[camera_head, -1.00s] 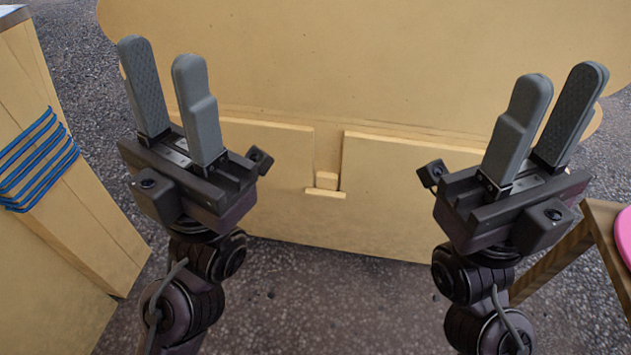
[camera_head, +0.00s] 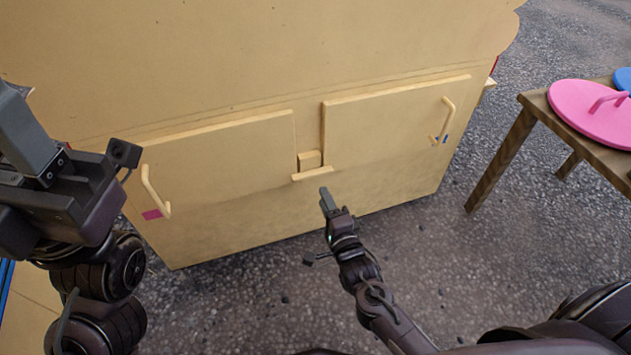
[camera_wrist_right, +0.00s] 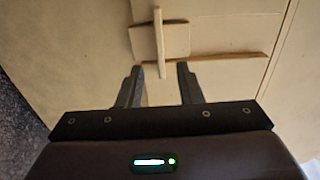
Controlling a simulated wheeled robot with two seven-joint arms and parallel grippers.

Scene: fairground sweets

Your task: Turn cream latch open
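The cream latch (camera_head: 312,174) is a short bar on a small cream block, lying horizontal between the cabinet's left door (camera_head: 215,160) and right door (camera_head: 390,140). My right gripper (camera_head: 327,199) is just below and in front of it in the head view. In the right wrist view the latch bar (camera_wrist_right: 160,35) points down towards my right gripper (camera_wrist_right: 157,75). Its lower end lies between the two open fingertips, with a gap each side; contact is not visible. My left gripper (camera_head: 22,125) is at the left edge, partly cut off, away from the latch; its visible finger sits apart as before.
The left door has a cream handle (camera_head: 150,190) with a pink patch, the right door a handle (camera_head: 445,120) with a blue mark. The ground before the cabinet is clear.

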